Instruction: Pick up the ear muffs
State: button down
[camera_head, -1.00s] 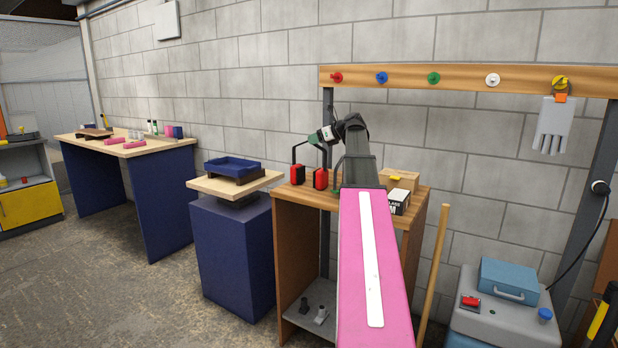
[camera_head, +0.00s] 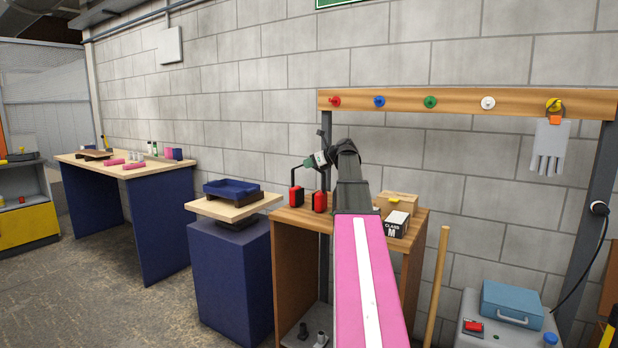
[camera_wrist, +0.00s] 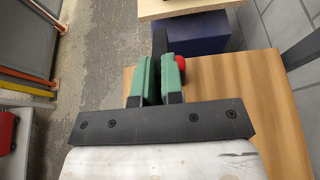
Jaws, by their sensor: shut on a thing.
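The ear muffs have red and black cups (camera_head: 320,201) and a thin dark headband. In the head view they are upright at the left of the wooden cabinet top (camera_head: 296,219); I cannot tell whether the cups touch it. My gripper (camera_head: 313,161), with green fingers, is at the top of the headband, left of my arm's dark wrist. In the wrist view my gripper (camera_wrist: 159,78) is shut on the dark headband, which runs between the fingers. Part of one red cup (camera_wrist: 180,63) shows beside the right finger; the rest is hidden.
A carton (camera_head: 396,203) and a black-and-white box (camera_head: 396,224) stand on the cabinet right of my arm. A blue tray (camera_head: 231,189) sits on the lower stand to the left. A peg rail (camera_head: 458,101) with a glove (camera_head: 550,146) is behind on the right.

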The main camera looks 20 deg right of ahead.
notch_tip(320, 180, up, 4)
jog(key=shift+r, duration=0.25)
jog(key=s+a+r, duration=0.4)
jog(key=a+r, duration=0.2)
jog(key=a, duration=0.4)
jog(key=shift+s+a+r, duration=0.2)
jog(key=shift+s+a, duration=0.05)
jog(key=shift+a, duration=0.15)
